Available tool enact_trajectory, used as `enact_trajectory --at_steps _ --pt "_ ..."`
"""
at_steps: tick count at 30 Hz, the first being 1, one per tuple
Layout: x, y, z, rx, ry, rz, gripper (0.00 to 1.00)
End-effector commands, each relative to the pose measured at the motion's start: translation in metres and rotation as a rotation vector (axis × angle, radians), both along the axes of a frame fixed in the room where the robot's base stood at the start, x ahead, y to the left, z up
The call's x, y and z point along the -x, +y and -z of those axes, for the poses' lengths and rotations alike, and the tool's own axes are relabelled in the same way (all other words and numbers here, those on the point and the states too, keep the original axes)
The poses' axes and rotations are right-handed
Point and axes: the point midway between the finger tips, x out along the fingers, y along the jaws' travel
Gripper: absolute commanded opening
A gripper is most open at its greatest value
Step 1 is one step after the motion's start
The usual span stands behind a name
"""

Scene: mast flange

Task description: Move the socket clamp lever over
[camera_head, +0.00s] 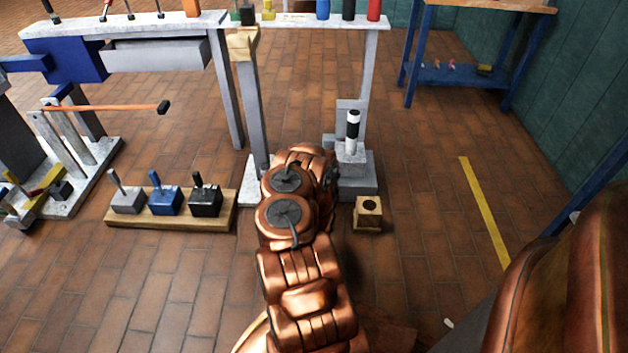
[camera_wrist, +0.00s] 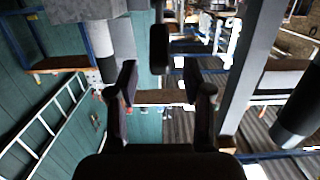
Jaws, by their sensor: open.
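My gripper (camera_wrist: 167,80) is open in the wrist view, with one dark finger on each side and nothing held between them. In the head view, a black-and-white post (camera_head: 352,132) stands upright on a grey stepped stand (camera_head: 357,184), seemingly the socket. My gripper (camera_head: 331,176) shows only as a dark part beside the stand's left side. My copper arm hides the lever there.
A wooden block with a hole (camera_head: 368,213) sits on the floor before the stand. Left of my arm is a wooden board (camera_head: 172,222) with three levered blocks. A grey bench (camera_head: 290,22) stands behind. Open floor lies right, with a blue workbench (camera_head: 458,75) beyond.

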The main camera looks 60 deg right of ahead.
Motion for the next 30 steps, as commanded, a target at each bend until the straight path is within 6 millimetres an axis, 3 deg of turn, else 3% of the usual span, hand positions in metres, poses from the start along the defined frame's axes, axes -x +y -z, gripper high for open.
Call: enact_trajectory --at_steps 13,30 --pt "0.025 0.047 -0.006 -0.003 -0.002 -0.001 0.5" --pt "0.031 0.059 -0.009 0.002 -0.003 0.0 0.5"
